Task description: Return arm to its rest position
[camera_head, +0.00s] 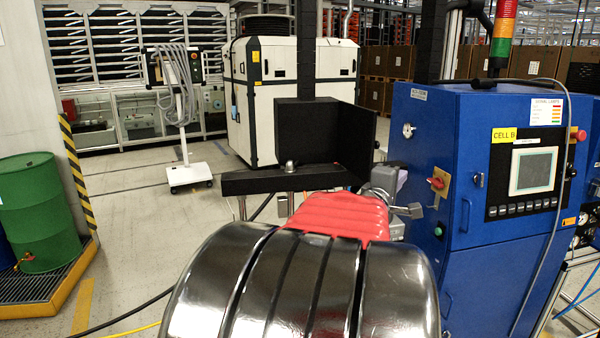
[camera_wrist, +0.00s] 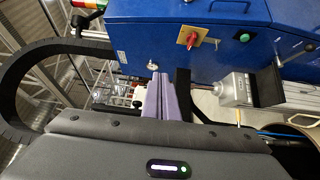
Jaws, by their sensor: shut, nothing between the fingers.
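My gripper (camera_wrist: 160,80) shows in the wrist view as two purple fingers side by side and pressed together, with nothing between them. Its tips point toward the blue control cabinet (camera_wrist: 210,30); I cannot tell the gap between them. In the head view my arm reaches forward from the bottom centre, with chrome and red covers, and hides much of what lies behind it. The blue cabinet (camera_head: 465,140) stands just right of the arm, with a red rotary switch, a green button and a screen. The gripper itself is mostly hidden there.
A green drum (camera_head: 38,215) with a red tap stands on a yellow-edged grate at the left. A white wheeled stand (camera_head: 190,172) and a white machine (camera_head: 262,100) are behind. A grey metal block (camera_wrist: 234,88) shows right of my fingers. Cables cross the floor.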

